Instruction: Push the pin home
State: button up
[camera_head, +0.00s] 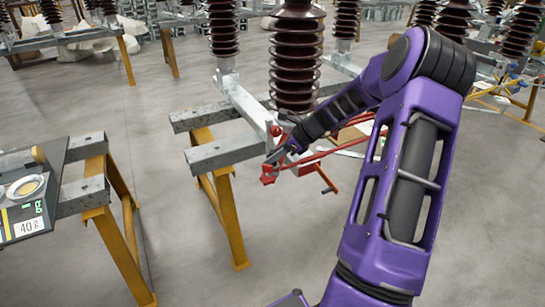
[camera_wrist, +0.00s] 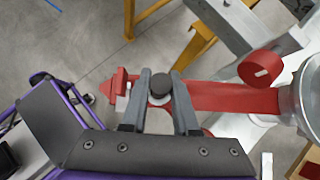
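The pin (camera_wrist: 161,84) shows in the wrist view as a dark round head above a pale collar. It stands at the red bar (camera_wrist: 235,97), near the bar's left end. My gripper (camera_wrist: 161,80) has one finger on each side of the pin's head, and the head fills the gap between the fingertips. How deep the pin sits is hidden by its head and my fingers. In the head view my gripper (camera_head: 280,155) is at the red linkage (camera_head: 268,174) by the end of the steel beam. The pin is too small to make out there.
A brown ribbed insulator (camera_head: 295,60) rises behind my gripper. Steel beams (camera_head: 225,150) on yellow legs (camera_head: 232,220) stand to its left. A bench with a dark panel (camera_head: 30,195) is at the far left. The floor between them is clear.

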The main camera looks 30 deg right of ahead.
jog(key=o, duration=0.5)
jog(key=shift+f, duration=0.1)
jog(key=p+v, duration=0.2)
jog(key=v, duration=1.5)
jog(key=shift+r, duration=0.25)
jog(key=shift+s, duration=0.1)
